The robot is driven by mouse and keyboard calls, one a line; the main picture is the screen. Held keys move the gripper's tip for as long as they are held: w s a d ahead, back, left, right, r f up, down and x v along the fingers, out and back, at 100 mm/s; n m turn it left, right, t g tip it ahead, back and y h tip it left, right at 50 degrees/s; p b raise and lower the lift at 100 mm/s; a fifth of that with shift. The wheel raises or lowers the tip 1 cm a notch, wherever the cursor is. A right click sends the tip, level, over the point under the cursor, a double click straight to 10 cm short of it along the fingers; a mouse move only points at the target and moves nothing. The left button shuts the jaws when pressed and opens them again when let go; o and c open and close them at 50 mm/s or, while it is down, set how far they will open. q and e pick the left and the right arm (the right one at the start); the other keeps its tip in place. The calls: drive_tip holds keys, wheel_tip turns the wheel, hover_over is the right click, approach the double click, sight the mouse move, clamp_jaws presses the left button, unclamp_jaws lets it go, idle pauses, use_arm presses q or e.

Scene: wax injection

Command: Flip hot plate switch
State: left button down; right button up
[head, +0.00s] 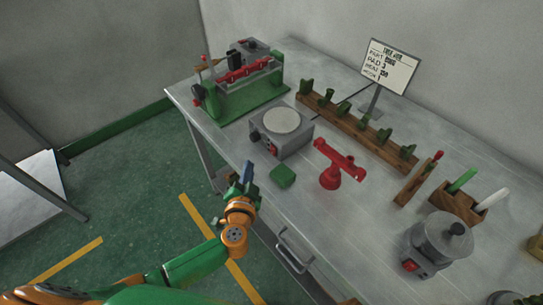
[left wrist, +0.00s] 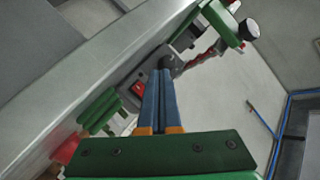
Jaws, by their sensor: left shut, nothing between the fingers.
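The hot plate (head: 293,142) is a grey box with a pale round top, near the table's front edge in the head view. A dark knob and a small red switch sit on its front face. In the left wrist view the red switch (left wrist: 138,87) shows just left of the blue fingers, with the dark knob (left wrist: 168,61) beyond their tips. My left gripper (head: 247,170) is shut and empty, in front of the hot plate by the table edge. Whether its fingertips touch the front face I cannot tell. My right gripper is not in view.
A green block (head: 283,176) and a red stand (head: 330,178) sit near the hot plate. A green-based fixture (head: 245,108) stands behind left. A wooden rack (head: 345,126) runs behind. A grey pot (head: 440,242) stands at right. The table front (head: 262,205) is an edge beside my arm.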

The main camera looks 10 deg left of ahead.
sight(266, 168)
use_arm(q)
drive_tip(key=w+d, duration=0.1)
drive_tip(key=w+d+b, duration=0.1)
drive_tip(key=shift+w+d+f, duration=0.2)
drive_tip(key=shift+w+d, duration=0.05)
drive_tip(key=shift+w, duration=0.1)
drive_tip(key=shift+w+d, duration=0.4)
drive_tip(key=shift+w, duration=0.2)
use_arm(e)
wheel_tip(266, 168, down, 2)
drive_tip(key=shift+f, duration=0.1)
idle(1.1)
use_arm(q)
drive_tip(key=shift+w+d, duration=0.2)
drive_tip(key=shift+w, duration=0.05)
drive_tip(key=shift+f, duration=0.1)
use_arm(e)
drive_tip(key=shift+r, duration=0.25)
use_arm(q)
drive_tip(key=shift+w+d, duration=0.25)
drive_tip(key=shift+w, duration=0.05)
idle(0.5)
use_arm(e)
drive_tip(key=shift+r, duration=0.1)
